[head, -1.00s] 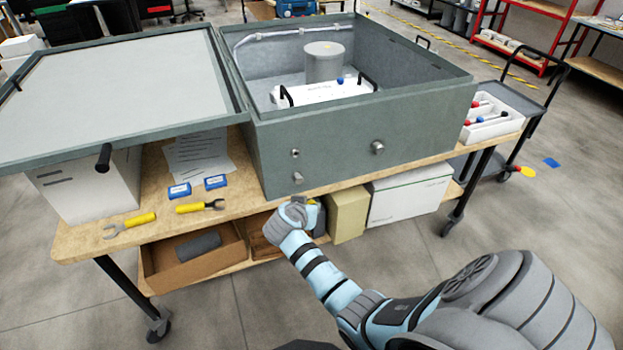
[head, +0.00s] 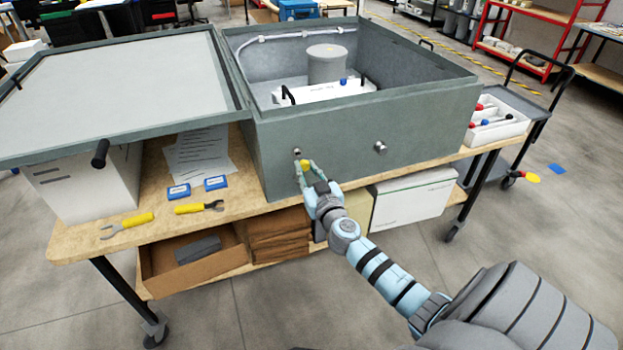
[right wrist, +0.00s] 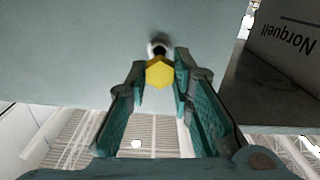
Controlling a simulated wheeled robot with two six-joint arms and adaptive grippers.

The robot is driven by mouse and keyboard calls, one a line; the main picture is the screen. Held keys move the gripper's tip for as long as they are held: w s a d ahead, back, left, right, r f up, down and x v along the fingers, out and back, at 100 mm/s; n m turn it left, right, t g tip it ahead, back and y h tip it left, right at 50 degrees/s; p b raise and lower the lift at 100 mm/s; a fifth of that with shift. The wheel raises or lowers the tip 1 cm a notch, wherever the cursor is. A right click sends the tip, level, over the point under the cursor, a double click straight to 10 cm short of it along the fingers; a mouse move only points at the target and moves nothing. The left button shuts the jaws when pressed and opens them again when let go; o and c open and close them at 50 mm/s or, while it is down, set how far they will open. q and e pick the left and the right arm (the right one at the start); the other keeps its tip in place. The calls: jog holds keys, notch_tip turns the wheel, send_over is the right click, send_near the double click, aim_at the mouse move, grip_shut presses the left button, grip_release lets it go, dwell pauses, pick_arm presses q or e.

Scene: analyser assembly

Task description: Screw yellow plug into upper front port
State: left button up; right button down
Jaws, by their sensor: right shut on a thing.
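The yellow plug (head: 305,162) is between the fingertips of my right gripper (head: 306,167), which is shut on it. In the right wrist view the plug (right wrist: 159,73) shows its hexagonal yellow end between the two teal fingers (right wrist: 160,80). The upper front port (head: 297,151) is a small round fitting on the front wall of the grey-green cabinet (head: 340,135). In the right wrist view the port (right wrist: 158,46) lies just beyond the plug, nearly in line with it. I cannot tell whether they touch. My left gripper is out of view.
A silver round fitting (head: 380,147) sticks out of the front wall to the right. The open cabinet lid (head: 120,90) spreads left. Yellow-handled tools (head: 128,226) lie on the wooden bench (head: 85,240). A white tray (head: 497,128) stands at the right.

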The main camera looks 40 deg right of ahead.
jog(key=shift+w+d, duration=0.2)
jog(key=shift+w, duration=0.25)
jog(key=n+p, duration=0.2)
jog(key=n, duration=0.1)
jog(key=n+p, duration=0.2)
jog(key=n, duration=0.2)
jog(key=n+p, duration=0.2)
jog(key=n, duration=0.1)
jog(key=shift+w+d+r+n, duration=0.1)
jog(key=shift+w+r+n, duration=0.25)
jog(key=shift+n, duration=0.05)
jog(key=n, duration=0.3)
jog(key=shift+w+f, duration=0.15)
jog(key=shift+f, duration=0.15)
jog(key=n, duration=0.2)
jog(key=shift+w+f+n+b, duration=0.1)
jog(key=shift+n+b, duration=0.2)
jog(key=shift+n, duration=0.1)
jog(key=n, duration=0.6)
jog(key=shift+w+d, duration=0.15)
jog(key=shift+b, duration=0.35)
jog(key=shift+w+d+b, duration=0.3)
jog(key=shift+w+b, duration=0.2)
jog(key=shift+w, duration=0.15)
